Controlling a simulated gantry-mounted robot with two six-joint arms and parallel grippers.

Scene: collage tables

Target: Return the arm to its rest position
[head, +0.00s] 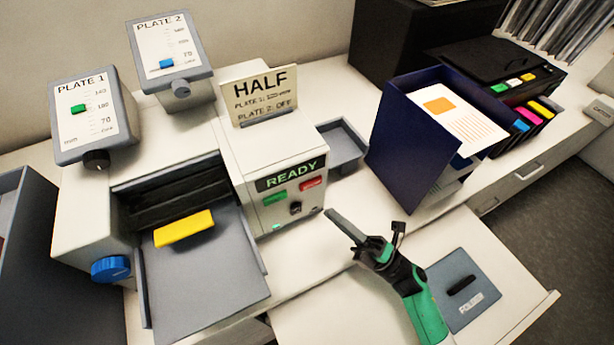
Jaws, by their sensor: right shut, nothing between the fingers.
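My right arm (423,310), green and black, reaches in from the lower right of the head view. Its gripper (342,225) is shut and empty, its long grey fingers pointing up and left. It shows in front of the machine's READY panel (290,175) and to the right of it, over the pale worktop. I cannot tell its exact height above the surface. My left arm and gripper are not in view.
The machine has a grey tray (205,280) with a yellow block (183,228), PLATE 1 (92,112) and PLATE 2 (170,50) dials, and a HALF sign (260,95). A dark blue binder box (405,150) stands behind my gripper. A grey pad (468,270) lies right of my arm.

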